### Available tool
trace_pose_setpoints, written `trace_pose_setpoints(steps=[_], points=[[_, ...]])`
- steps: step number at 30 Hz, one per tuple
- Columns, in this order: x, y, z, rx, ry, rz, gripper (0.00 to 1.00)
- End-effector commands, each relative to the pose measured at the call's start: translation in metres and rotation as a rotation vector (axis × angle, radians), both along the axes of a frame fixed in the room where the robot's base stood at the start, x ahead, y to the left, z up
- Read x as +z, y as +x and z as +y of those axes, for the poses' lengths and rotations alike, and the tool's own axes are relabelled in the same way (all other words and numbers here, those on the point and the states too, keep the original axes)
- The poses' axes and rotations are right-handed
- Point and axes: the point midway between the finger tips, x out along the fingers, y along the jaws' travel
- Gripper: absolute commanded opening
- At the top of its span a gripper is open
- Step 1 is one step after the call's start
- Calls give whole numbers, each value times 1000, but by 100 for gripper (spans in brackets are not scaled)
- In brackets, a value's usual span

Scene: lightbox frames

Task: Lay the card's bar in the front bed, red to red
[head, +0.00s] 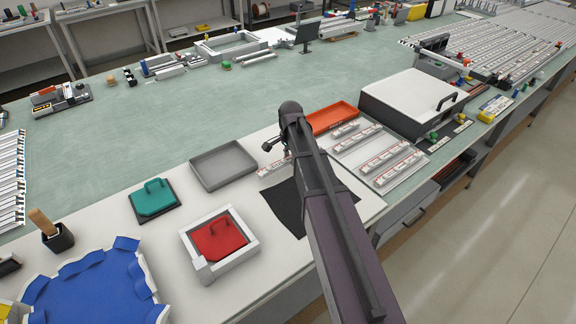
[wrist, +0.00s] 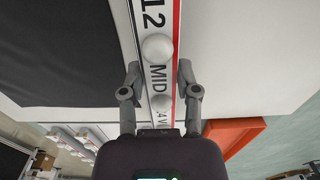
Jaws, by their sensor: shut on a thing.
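My gripper (wrist: 158,80) is shut on a white bar (wrist: 150,12) in the wrist view, with one finger on each side of it. The bar carries black print, including "12" and "MID", two pale round knobs and a red stripe along its right edge. In the head view the bar's left end (head: 270,169) shows beside my arm, near the black mat (head: 283,208); my arm hides the rest. Several similar white bars or beds (head: 385,158) lie in rows on a pale board right of my arm. I cannot tell which is the front bed.
An orange tray (head: 345,112) lies behind my arm, with a grey tray (head: 222,184) to the left. A teal handled plate (head: 153,203) and a red handled plate (head: 214,247) in a white frame stand nearer. A white lidded box (head: 405,98) stands at the right.

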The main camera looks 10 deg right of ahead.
Motion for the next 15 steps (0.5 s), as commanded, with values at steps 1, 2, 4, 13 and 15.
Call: trace_pose_setpoints(steps=[1, 2, 4, 13, 15], points=[[-10, 0, 0, 0, 0, 0, 0], [-12, 0, 0, 0, 0, 0, 0], [-16, 0, 0, 0, 0, 0, 0], [-20, 0, -1, 0, 0, 0, 0], [-20, 0, -1, -1, 0, 0, 0]])
